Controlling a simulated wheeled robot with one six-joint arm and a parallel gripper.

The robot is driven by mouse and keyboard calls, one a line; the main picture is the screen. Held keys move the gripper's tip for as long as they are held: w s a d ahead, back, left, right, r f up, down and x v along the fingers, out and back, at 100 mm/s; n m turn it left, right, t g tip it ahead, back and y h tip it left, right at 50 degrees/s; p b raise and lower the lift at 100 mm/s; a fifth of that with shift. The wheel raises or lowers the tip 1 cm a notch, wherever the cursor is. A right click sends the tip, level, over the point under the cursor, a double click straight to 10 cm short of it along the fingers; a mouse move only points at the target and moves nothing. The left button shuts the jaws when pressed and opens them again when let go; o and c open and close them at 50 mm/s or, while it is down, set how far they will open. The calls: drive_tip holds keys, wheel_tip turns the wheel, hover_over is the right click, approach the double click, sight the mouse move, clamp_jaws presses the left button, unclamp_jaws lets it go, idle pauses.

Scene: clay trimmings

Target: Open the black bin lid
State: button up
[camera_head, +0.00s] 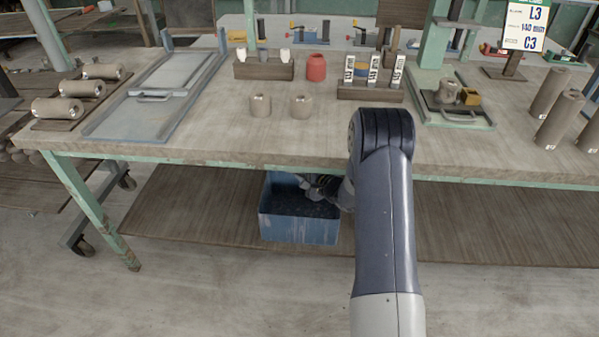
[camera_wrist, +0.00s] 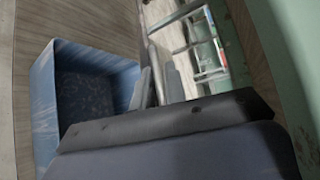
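A blue bin (camera_head: 298,228) stands on the low shelf under the workbench. Its top looks uncovered and its inside is dark. In the wrist view the bin (camera_wrist: 48,105) is at the left, with a dark speckled inside. I cannot make out a separate black lid in either view. My gripper (camera_head: 312,184) is under the bench edge at the bin's upper right side.
The bench top (camera_head: 215,140) overhangs the bin closely. Clay cylinders (camera_head: 260,105), a red jar (camera_head: 316,67) and a grey tray (camera_head: 150,100) stand on it. The low shelf (camera_head: 190,205) is clear left of the bin. A green bench leg (camera_head: 92,210) stands farther left.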

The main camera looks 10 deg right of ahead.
drive_tip(key=o, duration=0.4)
drive_tip(key=shift+c, duration=0.2)
drive_tip(key=p+v, duration=0.1)
drive_tip(key=v, duration=1)
drive_tip(key=shift+c, duration=0.3)
